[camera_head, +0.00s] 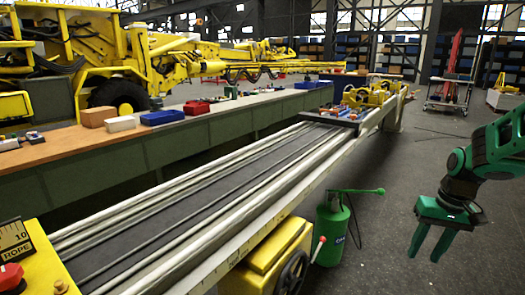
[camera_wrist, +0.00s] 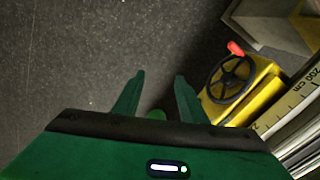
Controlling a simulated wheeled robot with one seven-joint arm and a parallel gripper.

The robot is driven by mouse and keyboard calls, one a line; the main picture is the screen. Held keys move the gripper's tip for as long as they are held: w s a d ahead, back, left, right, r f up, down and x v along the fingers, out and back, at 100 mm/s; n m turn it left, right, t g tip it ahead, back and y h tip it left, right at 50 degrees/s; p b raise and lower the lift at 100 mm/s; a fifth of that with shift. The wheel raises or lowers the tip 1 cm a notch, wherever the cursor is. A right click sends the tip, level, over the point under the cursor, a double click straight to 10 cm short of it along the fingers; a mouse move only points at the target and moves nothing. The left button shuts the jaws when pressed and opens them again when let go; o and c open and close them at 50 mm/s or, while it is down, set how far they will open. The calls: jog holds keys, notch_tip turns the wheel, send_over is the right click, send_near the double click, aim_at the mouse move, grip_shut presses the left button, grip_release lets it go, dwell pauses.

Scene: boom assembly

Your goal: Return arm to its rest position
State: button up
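My arm (camera_head: 495,145) is green and black and reaches in from the right edge of the head view. My gripper (camera_head: 430,246) hangs over the dark floor, to the right of the long boom, with its two green fingers pointing down and apart. In the wrist view my gripper (camera_wrist: 155,92) is open, and nothing lies between the fingertips except bare floor. It touches nothing that I can see. The long boom (camera_head: 190,200), with pale rails and a dark middle, runs from the lower left toward the back.
A green canister (camera_head: 332,232) stands on the floor between the boom and my gripper. A yellow unit with a black handwheel (camera_wrist: 232,78) sits beside the boom. A workbench (camera_head: 70,146) with boxes lies left. A cart (camera_head: 449,95) stands at the back right. Floor around my gripper is clear.

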jog(key=s+a+r+m, duration=0.1)
jog(key=s+r, duration=0.1)
jog(key=s, duration=0.9)
jog(key=s+r+m, duration=0.2)
jog(key=s, duration=1)
jog(key=shift+s+a+m+g+h, duration=0.25)
jog(key=shift+a+m+g+h, duration=0.05)
jog(key=shift+a+g+h, duration=0.1)
jog(key=shift+w+f, duration=0.3)
jog(key=shift+w, duration=0.35)
